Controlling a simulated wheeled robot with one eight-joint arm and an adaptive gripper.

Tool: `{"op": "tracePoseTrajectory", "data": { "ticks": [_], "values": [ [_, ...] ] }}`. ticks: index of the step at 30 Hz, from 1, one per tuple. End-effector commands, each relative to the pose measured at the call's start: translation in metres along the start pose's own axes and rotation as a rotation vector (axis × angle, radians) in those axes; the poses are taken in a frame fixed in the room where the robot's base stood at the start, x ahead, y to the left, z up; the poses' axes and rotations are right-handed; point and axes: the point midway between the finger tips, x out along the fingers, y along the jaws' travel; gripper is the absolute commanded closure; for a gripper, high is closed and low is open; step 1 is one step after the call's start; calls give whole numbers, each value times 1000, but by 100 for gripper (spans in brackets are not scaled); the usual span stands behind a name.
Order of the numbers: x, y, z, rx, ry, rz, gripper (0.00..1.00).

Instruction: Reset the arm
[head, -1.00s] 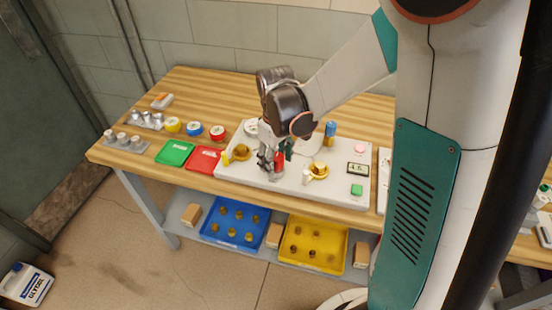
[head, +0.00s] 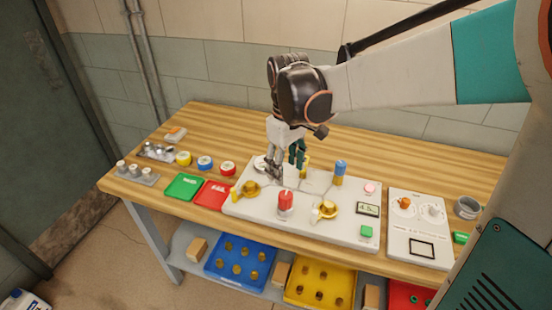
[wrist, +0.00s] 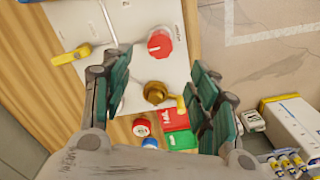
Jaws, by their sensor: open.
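My gripper (head: 286,168) is open and empty, pointing down over the back left part of the white valve panel (head: 330,228). The red knob (head: 285,203) stands clear in front of it, with nothing held. Two brass valves, the left one (head: 249,188) and the right one (head: 326,209), sit on the panel. A blue valve (head: 339,172) stands at its back. In the wrist view the open fingers (wrist: 162,92) frame a brass valve (wrist: 155,93), with the red knob (wrist: 160,43) beyond. The gripper hides part of the panel's back edge.
A small display (head: 368,209) and a green button (head: 366,231) are at the panel's right. A second panel (head: 421,230) with dials stands beside it. Green (head: 184,187) and red (head: 213,194) trays lie left. Blue (head: 238,262) and yellow (head: 319,283) bins sit on the shelf below.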

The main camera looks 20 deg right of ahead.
Motion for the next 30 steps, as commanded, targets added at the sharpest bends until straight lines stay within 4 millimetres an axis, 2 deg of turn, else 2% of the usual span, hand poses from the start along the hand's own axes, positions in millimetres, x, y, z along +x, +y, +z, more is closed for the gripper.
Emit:
{"op": "tracePoseTrajectory", "data": {
  "ticks": [14, 24, 30],
  "values": [
    [-4, -3, 6, 15, 16, 8, 45],
    [-35, -27, 52, 165, 196, 82, 45],
    [-45, -42, 82, 267, 324, 117, 45]
  ]
}}
